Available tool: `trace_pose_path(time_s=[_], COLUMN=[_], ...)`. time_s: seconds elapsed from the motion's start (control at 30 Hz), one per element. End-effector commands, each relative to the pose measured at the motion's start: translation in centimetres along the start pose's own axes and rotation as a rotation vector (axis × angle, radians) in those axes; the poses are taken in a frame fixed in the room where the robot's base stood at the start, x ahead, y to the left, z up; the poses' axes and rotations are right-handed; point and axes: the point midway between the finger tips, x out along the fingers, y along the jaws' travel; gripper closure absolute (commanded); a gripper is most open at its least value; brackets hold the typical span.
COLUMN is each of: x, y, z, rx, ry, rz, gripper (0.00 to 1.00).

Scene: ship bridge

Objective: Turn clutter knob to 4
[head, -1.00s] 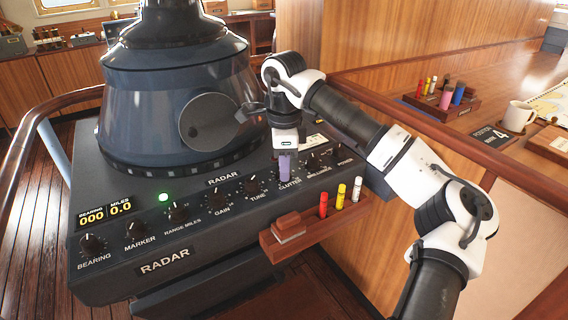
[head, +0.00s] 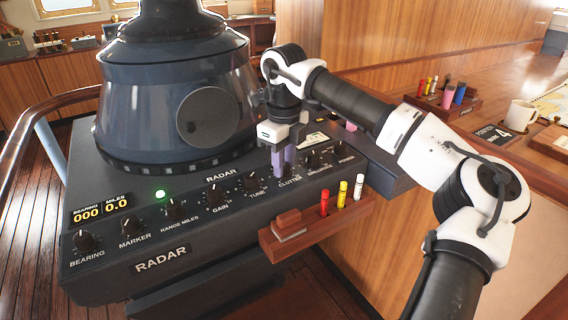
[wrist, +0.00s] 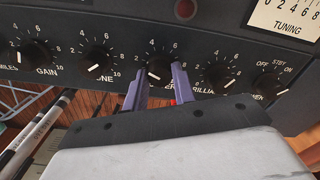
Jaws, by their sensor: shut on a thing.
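The clutter knob (wrist: 159,66) is a round black knob with a white pointer line, set in the dark radar panel. In the wrist view its pointer slants to the lower left, toward the low end of the dial; the 4 mark stands above it. My gripper (head: 283,170) points down at the panel above the CLUTTER label. Its two lavender fingers are shut on the knob, one on each side, as the wrist view also shows. In the head view the fingers mostly hide the knob.
The tune knob (wrist: 97,59) and the brilliance knob (wrist: 219,74) sit close on either side. A wooden tray (head: 306,233) with an eraser and markers is fixed along the panel's front edge. The blue radar hood (head: 150,115) rises behind. A mug (head: 522,115) stands on the right-hand desk.

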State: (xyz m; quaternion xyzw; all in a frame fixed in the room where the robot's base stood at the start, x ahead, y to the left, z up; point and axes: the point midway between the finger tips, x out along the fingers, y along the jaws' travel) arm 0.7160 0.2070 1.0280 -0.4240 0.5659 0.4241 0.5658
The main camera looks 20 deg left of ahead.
Motion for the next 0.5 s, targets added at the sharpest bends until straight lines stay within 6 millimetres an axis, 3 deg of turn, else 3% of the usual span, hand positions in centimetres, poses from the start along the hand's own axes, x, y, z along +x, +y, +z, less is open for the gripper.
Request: trace_pose_path(time_s=[0.5], x=[0.01], y=[-0.05], z=[-0.04], rx=[0.461], ry=[0.0], rz=[-0.002], gripper=[0.96])
